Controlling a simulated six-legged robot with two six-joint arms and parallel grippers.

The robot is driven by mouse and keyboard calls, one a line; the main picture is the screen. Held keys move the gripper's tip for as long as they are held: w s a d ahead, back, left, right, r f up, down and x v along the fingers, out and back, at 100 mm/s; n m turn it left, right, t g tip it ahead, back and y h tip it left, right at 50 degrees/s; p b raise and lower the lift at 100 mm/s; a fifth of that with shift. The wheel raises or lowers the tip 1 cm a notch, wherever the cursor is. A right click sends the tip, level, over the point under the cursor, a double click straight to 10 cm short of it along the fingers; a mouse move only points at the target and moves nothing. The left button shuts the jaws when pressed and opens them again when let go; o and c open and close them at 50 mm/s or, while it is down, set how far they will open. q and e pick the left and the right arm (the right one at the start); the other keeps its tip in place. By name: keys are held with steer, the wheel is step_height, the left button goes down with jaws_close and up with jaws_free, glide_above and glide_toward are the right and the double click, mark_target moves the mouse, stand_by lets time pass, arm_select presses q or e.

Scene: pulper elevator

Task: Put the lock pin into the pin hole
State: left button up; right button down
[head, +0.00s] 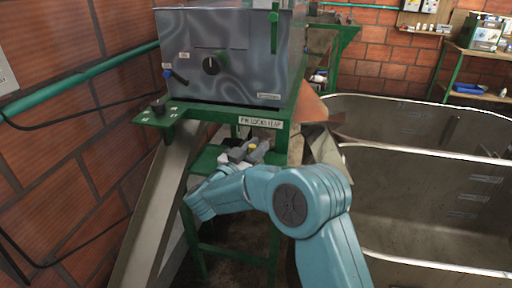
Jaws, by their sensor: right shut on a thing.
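My right gripper (243,152) is grey and sits under the front edge of the green stand, just below the label "PIN LOCKS FLAP" (261,122). It is shut on a small piece with a yellow end (253,147), which looks like the lock pin. Most of the pin is hidden by the jaws. The pin hole cannot be made out; the label is on the green rail just above the gripper. My left gripper is not in view.
A grey machine box (225,55) with a black knob stands on the green stand (205,112). A sloping metal chute (160,200) runs down at the left. Large metal tanks (430,195) fill the right. A brick wall (60,130) bounds the left.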

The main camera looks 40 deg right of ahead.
steer(key=shift+f+b, duration=0.9)
steer(key=shift+f, duration=0.45)
steer(key=c, duration=0.8)
jaws_free()
steer(key=shift+c, duration=0.2)
steer(key=b+v, duration=0.2)
steer(key=v, duration=1.4)
steer(key=shift+a, duration=0.2)
steer(key=shift+w, duration=0.1)
